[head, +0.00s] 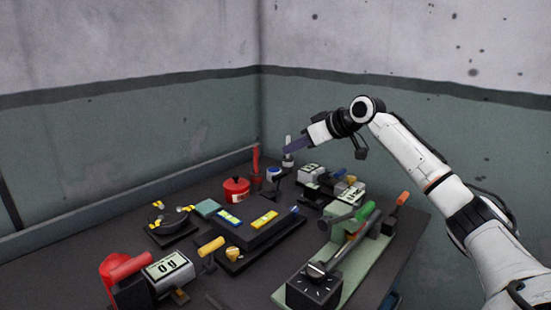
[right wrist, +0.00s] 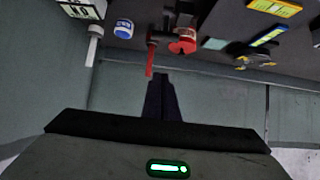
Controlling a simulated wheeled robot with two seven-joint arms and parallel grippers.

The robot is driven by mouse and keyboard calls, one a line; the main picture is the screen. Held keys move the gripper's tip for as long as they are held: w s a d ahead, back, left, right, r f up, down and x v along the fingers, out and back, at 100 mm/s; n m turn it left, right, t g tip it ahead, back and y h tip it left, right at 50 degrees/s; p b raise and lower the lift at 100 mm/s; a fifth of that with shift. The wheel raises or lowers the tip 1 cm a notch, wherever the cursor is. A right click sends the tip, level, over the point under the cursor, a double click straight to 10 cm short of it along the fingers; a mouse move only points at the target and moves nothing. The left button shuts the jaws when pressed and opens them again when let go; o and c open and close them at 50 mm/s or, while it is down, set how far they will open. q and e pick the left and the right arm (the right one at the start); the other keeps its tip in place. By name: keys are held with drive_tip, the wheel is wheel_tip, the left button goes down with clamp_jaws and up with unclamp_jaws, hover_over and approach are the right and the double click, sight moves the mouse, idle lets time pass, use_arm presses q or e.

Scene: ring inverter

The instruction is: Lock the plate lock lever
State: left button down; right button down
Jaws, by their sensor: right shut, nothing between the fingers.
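My right gripper (head: 290,148) reaches in from the right, above the far back of the table. It is shut and holds nothing. In the right wrist view its dark fingers (right wrist: 161,92) show together, just below a red upright handle (right wrist: 151,55) in the picture. In the head view that red handle (head: 256,158) stands near the back corner, a little left of the fingertips. A lever with a green grip (head: 365,213) lies tilted over a green base plate (head: 345,275) at the right. I cannot tell which lever is the plate lock lever. My left gripper is not in view.
A red pot (head: 236,189), a blue-and-white container (head: 273,174) and a dark block with yellow labels (head: 262,228) stand mid-table. A counter with red and yellow handles (head: 168,268) is at front left. An orange-handled part (head: 402,198) is at right. Walls close the back.

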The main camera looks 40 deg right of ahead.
sight(281, 175)
drive_tip(key=w+f, duration=0.2)
drive_tip(key=w+f+p, duration=0.1)
drive_tip(key=f, duration=0.1)
drive_tip(key=w+f, duration=0.2)
drive_tip(key=shift+w+a+f+p, duration=0.2)
drive_tip(key=shift+w+a+p, duration=0.05)
drive_tip(key=shift+w+p, duration=0.1)
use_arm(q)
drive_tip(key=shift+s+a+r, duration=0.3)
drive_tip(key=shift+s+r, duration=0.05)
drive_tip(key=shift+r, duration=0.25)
use_arm(e)
drive_tip(key=shift+s+f, duration=0.5)
drive_tip(key=shift+s, duration=0.3)
